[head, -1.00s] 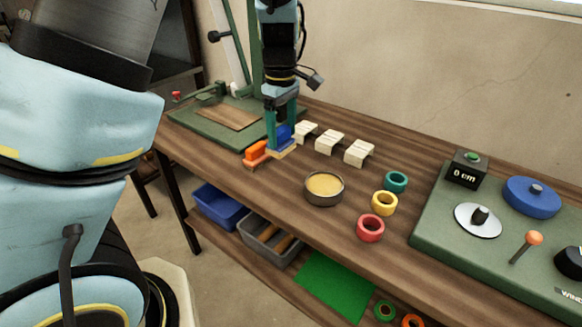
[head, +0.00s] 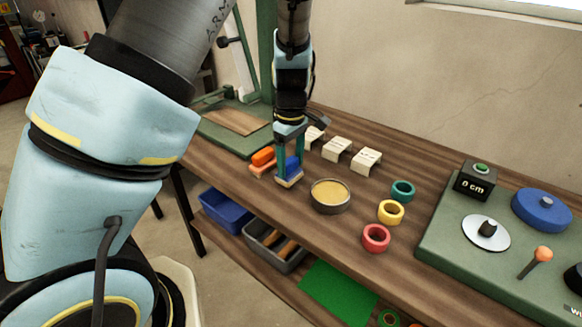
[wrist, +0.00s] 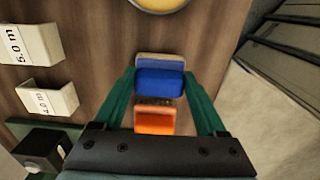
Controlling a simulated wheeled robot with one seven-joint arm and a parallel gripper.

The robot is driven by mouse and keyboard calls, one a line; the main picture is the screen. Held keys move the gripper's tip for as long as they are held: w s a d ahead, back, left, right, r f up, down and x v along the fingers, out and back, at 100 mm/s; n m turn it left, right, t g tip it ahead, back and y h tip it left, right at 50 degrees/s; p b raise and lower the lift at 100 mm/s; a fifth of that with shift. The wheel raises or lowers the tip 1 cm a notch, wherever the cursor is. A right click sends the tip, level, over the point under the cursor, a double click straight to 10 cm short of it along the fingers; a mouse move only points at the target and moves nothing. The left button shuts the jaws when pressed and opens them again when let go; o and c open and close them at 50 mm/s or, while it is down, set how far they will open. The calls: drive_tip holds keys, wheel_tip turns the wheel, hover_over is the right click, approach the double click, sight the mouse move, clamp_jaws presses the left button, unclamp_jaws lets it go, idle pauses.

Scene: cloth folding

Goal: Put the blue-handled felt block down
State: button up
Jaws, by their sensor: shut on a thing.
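The blue-handled felt block (head: 292,172) is between the fingers of my gripper (head: 289,165), which is shut on its blue handle. In the wrist view, the blue handle (wrist: 159,83) sits between the two green fingers (wrist: 160,85). The block is at or just above the wooden table; I cannot tell whether its base touches. The orange-handled block (head: 263,158) stands close by on the left, and it also shows in the wrist view (wrist: 155,121).
A round tin (head: 330,197) stands just right of the held block. Several white labelled holders (head: 337,149) stand behind. Teal (head: 402,191), yellow (head: 390,212) and red (head: 376,238) rings lie further right. A green board (head: 445,225) fills the right end.

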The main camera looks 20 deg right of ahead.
sight(291, 160)
drive_tip(key=shift+f+p, duration=0.35)
drive_tip(key=shift+f, duration=0.65)
drive_tip(key=o, duration=1.4)
drive_tip(key=shift+f+b, duration=0.2)
drive_tip(key=shift+b, duration=0.1)
drive_tip(key=r, duration=0.3)
drive_tip(key=r+b, duration=0.1)
drive_tip(key=r, duration=0.7)
drive_tip(key=shift+w+d+b, duration=0.15)
drive_tip(key=shift+w+b, duration=0.1)
drive_tip(key=shift+b, duration=0.15)
drive_tip(key=s+a+m, duration=0.2)
drive_tip(key=a+m, duration=0.1)
drive_tip(key=a, duration=1.2)
drive_tip(key=s+a+m+t, duration=0.1)
drive_tip(key=a+m, duration=0.3)
drive_tip(key=a, duration=1.1)
drive_tip(key=shift+s+a+r+t, duration=0.25)
drive_tip(key=shift+s+t, duration=0.05)
drive_tip(key=shift+s, duration=0.45)
